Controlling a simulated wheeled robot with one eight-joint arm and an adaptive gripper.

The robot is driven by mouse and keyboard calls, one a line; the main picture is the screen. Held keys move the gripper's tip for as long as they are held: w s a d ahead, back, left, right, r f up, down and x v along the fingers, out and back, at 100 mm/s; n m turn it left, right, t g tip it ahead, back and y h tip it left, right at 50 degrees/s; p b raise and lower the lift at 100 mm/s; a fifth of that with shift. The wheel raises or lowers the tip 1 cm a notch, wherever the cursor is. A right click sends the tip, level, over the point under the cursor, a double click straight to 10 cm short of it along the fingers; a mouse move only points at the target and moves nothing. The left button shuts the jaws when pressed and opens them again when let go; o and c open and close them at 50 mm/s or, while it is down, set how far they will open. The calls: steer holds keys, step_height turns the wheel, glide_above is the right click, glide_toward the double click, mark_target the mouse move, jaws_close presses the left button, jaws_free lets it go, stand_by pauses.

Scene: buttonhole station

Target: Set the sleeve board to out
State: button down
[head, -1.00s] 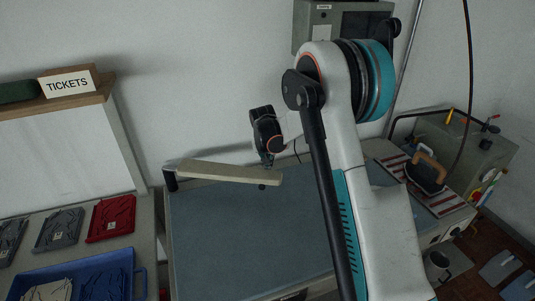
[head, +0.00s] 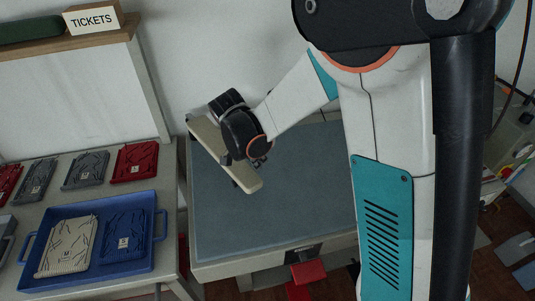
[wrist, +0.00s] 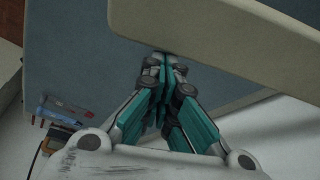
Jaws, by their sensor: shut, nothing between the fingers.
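The sleeve board (head: 243,181) is a long cream padded board above the blue-grey table top (head: 300,205). In the head view it slants from the table's back left corner toward the front and right. In the wrist view the board (wrist: 230,30) fills the upper right. My gripper (wrist: 165,60) is shut, with nothing between its fingers, and its tips are at the board's long edge. I cannot tell whether they touch it. In the head view my wrist hides part of the board's right side.
A blue tray (head: 83,286) with folded garments stands on the left counter. Folded red and grey garments lie behind it. A wooden shelf with a TICKETS sign (head: 92,19) is above. The table's front and right are clear.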

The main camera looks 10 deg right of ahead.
steer(key=shift+s+a, duration=0.2)
steer(key=shift+a, duration=0.1)
